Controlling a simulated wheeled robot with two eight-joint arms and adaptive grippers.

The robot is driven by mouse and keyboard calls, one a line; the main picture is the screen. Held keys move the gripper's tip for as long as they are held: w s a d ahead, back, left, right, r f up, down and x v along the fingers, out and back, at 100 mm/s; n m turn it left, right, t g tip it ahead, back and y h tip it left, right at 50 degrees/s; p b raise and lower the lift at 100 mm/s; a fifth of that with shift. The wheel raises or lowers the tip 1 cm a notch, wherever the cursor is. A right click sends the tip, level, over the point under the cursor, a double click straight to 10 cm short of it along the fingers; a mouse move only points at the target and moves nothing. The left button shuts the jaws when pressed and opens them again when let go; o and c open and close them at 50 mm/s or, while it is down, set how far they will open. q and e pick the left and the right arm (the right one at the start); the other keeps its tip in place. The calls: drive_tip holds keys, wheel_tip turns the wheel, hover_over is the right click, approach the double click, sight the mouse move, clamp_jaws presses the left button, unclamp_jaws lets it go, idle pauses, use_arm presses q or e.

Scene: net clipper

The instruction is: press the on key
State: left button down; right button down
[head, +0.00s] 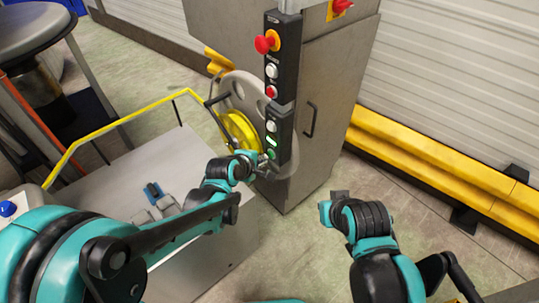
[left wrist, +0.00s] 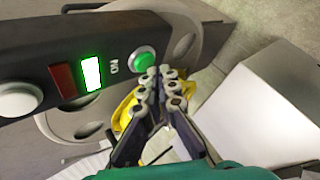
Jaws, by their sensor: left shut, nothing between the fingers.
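The on key is a round green button (head: 271,154) at the lower end of the black control panel (head: 284,108). In the left wrist view the green button (left wrist: 143,60) sits beside the "ON" label, and a rectangular green lamp (left wrist: 91,74) glows next to it. My left gripper (head: 263,164) is shut and empty, close to the button. In the left wrist view its fingertips (left wrist: 163,74) are together just below and right of the button. I cannot tell whether they touch it. My right gripper (head: 338,198) is low, right of the cabinet; its fingers are unclear.
The panel also carries a red mushroom button (head: 267,41), a red button (head: 271,91) and white buttons (head: 271,126). The grey cabinet (head: 325,120) has a wheel and yellow part at its left. A yellow rail (head: 130,118) and yellow barrier (head: 440,160) flank it.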

use_arm(q)
drive_tip(key=shift+s+a, duration=0.15)
drive_tip(key=shift+a, duration=0.05)
drive_tip(key=s+a, duration=0.1)
drive_tip(key=a, duration=0.1)
drive_tip(key=s+a, duration=0.2)
idle(0.6)
idle(0.6)
drive_tip(key=s+a+r+m+y, duration=0.2)
drive_tip(key=s+a+m, duration=0.5)
drive_tip(key=s+a, duration=0.1)
drive_tip(key=s+a+r+m+g+y, duration=0.1)
drive_tip(key=s+a+r+m+y, duration=0.2)
drive_tip(key=s+a+m, duration=0.4)
drive_tip(key=shift+s+a+r, duration=0.25)
drive_tip(key=shift+s+a, duration=0.4)
drive_tip(key=shift+s, duration=0.6)
